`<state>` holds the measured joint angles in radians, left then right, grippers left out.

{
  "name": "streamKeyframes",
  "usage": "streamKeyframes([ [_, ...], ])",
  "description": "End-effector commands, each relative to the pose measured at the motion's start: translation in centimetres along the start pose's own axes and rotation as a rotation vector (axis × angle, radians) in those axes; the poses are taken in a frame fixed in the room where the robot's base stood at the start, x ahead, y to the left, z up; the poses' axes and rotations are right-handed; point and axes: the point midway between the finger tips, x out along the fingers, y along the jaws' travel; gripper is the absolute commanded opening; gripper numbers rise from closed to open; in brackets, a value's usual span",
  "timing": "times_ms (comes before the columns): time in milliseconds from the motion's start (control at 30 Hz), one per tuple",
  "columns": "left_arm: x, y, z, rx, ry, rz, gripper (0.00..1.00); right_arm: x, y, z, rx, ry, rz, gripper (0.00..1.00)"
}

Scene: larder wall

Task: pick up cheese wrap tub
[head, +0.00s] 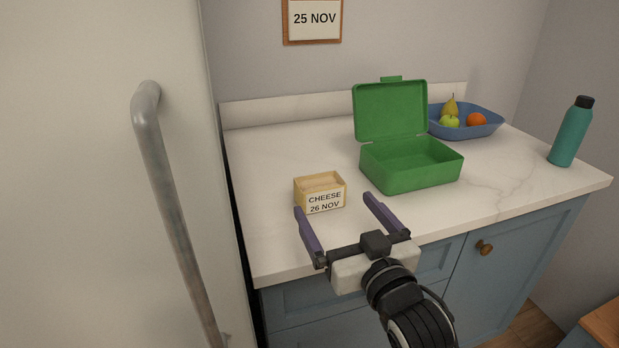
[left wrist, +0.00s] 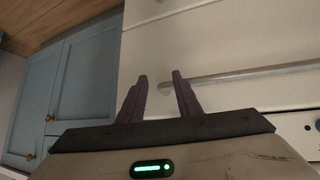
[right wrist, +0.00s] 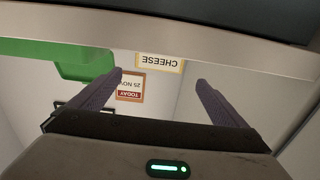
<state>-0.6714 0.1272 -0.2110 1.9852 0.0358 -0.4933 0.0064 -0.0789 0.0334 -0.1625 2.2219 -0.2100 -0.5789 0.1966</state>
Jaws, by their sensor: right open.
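The cheese wrap tub (head: 325,203) is a small tan box with a white label reading "CHEESE 26 NOV". It sits upright on the pale counter, left of the green lunchbox. Its label shows upside down in the right wrist view (right wrist: 160,62), between and beyond the fingertips. My right gripper (head: 335,203) is open and empty, with its purple fingers just in front of the tub, pointing towards it. I cannot tell whether a finger touches it. My left gripper (left wrist: 159,76) shows only in its own wrist view, its fingers apart with nothing between them.
An open green lunchbox (head: 412,168) stands right of the tub. Behind it is a blue bowl (head: 490,127) of fruit; a teal bottle (head: 570,135) stands at the right. A tall pale door with a grey handle (head: 175,210) borders the counter's left. Counter (head: 270,160) behind the tub is clear.

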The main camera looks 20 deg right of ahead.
Motion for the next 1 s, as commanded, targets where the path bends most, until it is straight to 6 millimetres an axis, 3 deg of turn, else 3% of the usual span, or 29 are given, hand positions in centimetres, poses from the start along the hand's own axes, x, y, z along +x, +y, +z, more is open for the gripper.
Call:
streamKeyframes([
  [367,-0.3,0.2,1.5,-0.006,-0.028,0.002,0.31,4.7,0.0,0.0,0.0,0.0,-0.001,0.96],
  [533,-0.4,0.2,1.5,-0.006,-0.029,0.002,0.31,6.1,0.1,-0.1,-0.001,0.001,0.0,0.96],
  [733,-0.4,0.2,1.4,-0.006,-0.027,0.002,0.31,9.1,0.3,-0.1,0.0,-0.001,0.0,0.96],
  [1000,-0.2,0.1,0.8,-0.004,-0.016,0.001,0.31,10.2,0.3,0.0,0.0,-0.001,-0.001,0.96],
])
